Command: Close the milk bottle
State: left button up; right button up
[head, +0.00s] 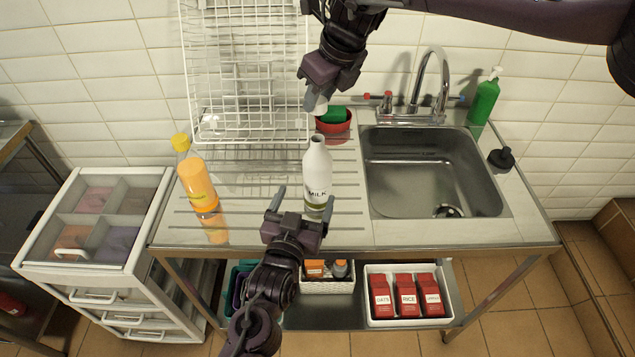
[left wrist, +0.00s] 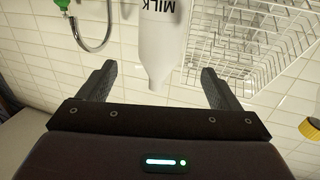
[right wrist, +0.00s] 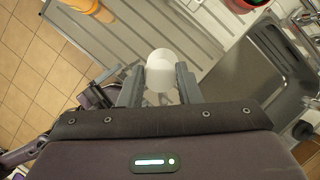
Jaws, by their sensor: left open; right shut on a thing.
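The white milk bottle (head: 317,172) stands upright on the ridged drainboard (head: 260,200), left of the sink, with its narrow neck bare at the top. In the left wrist view the bottle (left wrist: 162,45) shows upside down between the fingers. My left gripper (head: 303,203) is open, its fingers at the near side of the bottle, low down; contact cannot be told. My right gripper (head: 316,97) is shut on a white cap (right wrist: 161,70), held above and a little behind the bottle's neck. The cap is partly hidden by the fingers.
A white wire dish rack (head: 245,85) stands behind. An orange juice bottle (head: 197,185) is at the left. A red bowl (head: 335,127) with a green sponge is behind the milk bottle. The sink (head: 430,170), faucet (head: 438,85) and green soap bottle (head: 485,97) are at right.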

aim_at(318, 165)
pick_arm(q)
jog(key=x, duration=1.1)
jog(key=shift+w, duration=0.1)
jog(key=shift+c, duration=0.4)
jog(key=c, duration=1.4)
pick_arm(e)
jog(key=shift+f, duration=2.45)
